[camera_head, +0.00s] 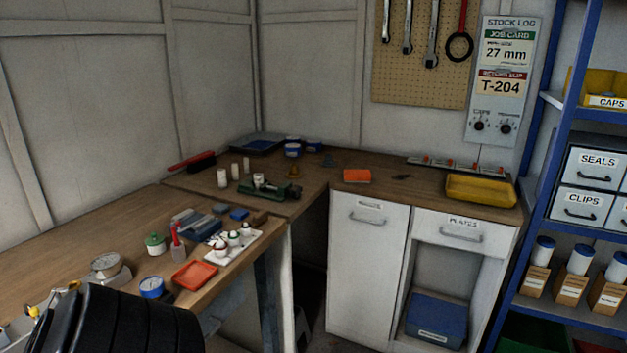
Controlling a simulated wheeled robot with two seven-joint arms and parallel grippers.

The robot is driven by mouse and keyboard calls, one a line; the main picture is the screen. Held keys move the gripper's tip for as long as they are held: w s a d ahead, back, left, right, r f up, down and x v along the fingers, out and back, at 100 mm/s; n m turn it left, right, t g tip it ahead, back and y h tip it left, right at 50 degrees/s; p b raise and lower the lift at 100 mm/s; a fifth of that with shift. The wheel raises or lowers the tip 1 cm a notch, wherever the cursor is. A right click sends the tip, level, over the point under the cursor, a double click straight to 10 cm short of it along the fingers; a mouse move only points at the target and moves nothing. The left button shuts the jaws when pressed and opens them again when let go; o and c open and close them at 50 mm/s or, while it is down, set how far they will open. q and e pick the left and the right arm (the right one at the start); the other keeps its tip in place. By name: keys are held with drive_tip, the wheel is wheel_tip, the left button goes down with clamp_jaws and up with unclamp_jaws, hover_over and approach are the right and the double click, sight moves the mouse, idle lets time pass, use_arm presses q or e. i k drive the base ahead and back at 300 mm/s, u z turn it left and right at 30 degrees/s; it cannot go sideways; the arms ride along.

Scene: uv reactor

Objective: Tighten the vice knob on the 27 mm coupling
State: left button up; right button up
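A small green vice (275,190) sits on the corner part of the wooden bench, near its front edge. A pale cylinder (258,180) stands at the vice's left end; I cannot tell whether it is the coupling or whether the jaws hold it. The vice knob is too small to make out for certain. Several white cylinders, one of them here (222,178), stand upright left of and behind the vice. The job card (505,51) on the wall board reads 27 mm. Neither of my grippers shows in the view.
The near bench holds a white tray (212,262) with small capped pots, an orange tray (195,275), a red bottle (177,245) and round gauges. An orange block (357,176) and yellow tray (481,190) lie right. A blue shelf rack stands far right. A black ribbed part covers the lower left.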

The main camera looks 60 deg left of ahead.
sight(296, 191)
drive_tip(key=u, duration=0.65)
drive_tip(key=i, duration=1.7)
drive_tip(key=u, duration=1.4)
